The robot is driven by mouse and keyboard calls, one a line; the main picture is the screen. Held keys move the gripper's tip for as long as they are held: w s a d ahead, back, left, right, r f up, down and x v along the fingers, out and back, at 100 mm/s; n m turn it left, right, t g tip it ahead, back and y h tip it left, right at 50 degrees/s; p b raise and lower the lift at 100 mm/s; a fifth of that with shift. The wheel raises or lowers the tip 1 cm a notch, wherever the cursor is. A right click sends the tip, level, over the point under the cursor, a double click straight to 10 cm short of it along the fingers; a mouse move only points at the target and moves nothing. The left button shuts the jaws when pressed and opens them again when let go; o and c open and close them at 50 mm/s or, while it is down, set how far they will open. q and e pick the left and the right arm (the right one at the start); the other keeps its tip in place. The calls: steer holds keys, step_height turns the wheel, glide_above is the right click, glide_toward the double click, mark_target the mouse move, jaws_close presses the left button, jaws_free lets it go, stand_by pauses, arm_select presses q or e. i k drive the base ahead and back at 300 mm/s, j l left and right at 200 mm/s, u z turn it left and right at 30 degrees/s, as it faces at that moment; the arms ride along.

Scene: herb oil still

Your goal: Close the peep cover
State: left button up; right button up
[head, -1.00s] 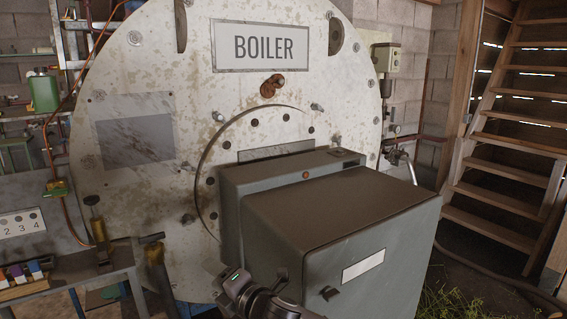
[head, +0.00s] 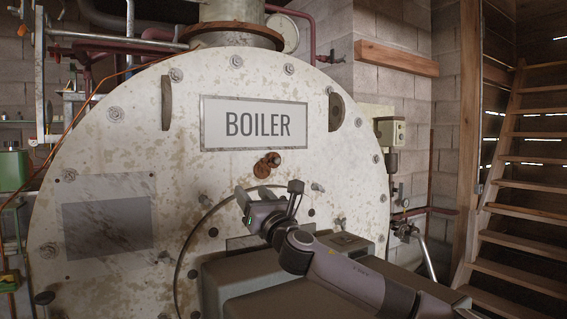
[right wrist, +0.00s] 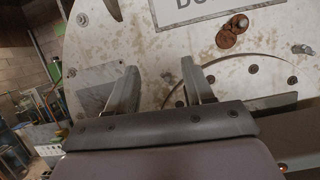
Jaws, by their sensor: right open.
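The small rust-brown peep cover (head: 262,169) is on the pale boiler front, just below the BOILER sign, beside a small round rusty piece at its upper right. It also shows in the right wrist view (right wrist: 228,38), at the upper right. I cannot tell whether a hole lies open there. My right gripper (head: 268,192) is open and empty, just below the cover in the head view, its fingers apart and pointing up. In the right wrist view both fingers (right wrist: 162,82) stand left of the cover, not touching it. My left gripper is not in view.
The spotted boiler front (head: 120,130) carries bolts, studs and a grey plate (head: 108,225). A grey box (head: 228,285) juts out below the cover, partly behind my right arm. A valve box (head: 389,131) is at the right, with wooden stairs (head: 528,150) beyond.

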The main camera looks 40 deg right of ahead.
mark_target(273, 161)
steer(key=i+l, duration=0.25)
steer(key=l, duration=0.15)
steer(key=i+l, duration=0.2)
steer(key=l, duration=0.2)
steer(key=i+l, duration=0.25)
steer(key=l, duration=0.1)
